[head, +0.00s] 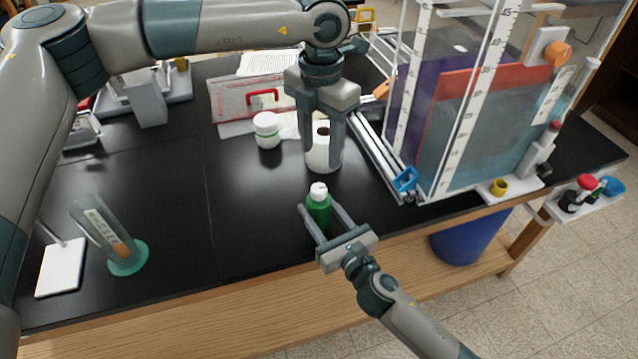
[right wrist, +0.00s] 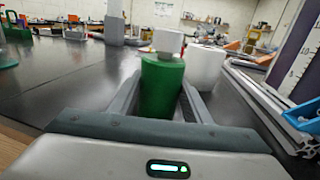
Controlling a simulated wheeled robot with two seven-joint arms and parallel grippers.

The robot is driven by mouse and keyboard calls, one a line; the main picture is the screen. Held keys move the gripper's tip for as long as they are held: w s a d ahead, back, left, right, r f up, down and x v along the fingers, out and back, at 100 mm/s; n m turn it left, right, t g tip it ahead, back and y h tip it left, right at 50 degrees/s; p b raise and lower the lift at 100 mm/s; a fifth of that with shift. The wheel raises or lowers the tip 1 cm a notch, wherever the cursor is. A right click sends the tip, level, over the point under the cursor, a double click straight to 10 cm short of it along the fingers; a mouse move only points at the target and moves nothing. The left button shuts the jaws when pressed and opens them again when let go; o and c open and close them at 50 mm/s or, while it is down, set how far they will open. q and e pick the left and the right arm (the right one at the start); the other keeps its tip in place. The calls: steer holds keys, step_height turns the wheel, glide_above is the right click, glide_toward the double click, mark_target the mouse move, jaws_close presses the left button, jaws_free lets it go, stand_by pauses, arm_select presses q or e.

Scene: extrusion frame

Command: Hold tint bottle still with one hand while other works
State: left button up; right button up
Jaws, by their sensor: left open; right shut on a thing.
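The tint bottle (head: 319,207) is green with a white cap and stands upright on the black table near its front edge. My right gripper (head: 325,212) is shut on it, one finger along each side. In the right wrist view the bottle (right wrist: 161,88) fills the space between the fingers, its white cap (right wrist: 168,41) above them. My left gripper (head: 335,133) is open and points down, behind and above the bottle. A white roll or cylinder with a dark hole in its top (head: 323,157) stands between or just behind its fingers; I cannot tell if they touch.
A white jar (head: 267,130) stands left of the white cylinder. A large graduated tank (head: 470,110) with a blue clip (head: 405,179) stands at the right. The table's middle left is clear.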

mark_target(319, 188)
arm_select(q)
steer(key=n, duration=1.7)
steer(key=shift+a+r, duration=0.1)
steer(key=shift+r, duration=0.3)
steer(key=shift+f, duration=0.15)
step_height(319, 188, down, 12)
steer(key=shift+w+r, duration=0.1)
steer(key=shift+r, duration=0.05)
steer(key=c, duration=1.1)
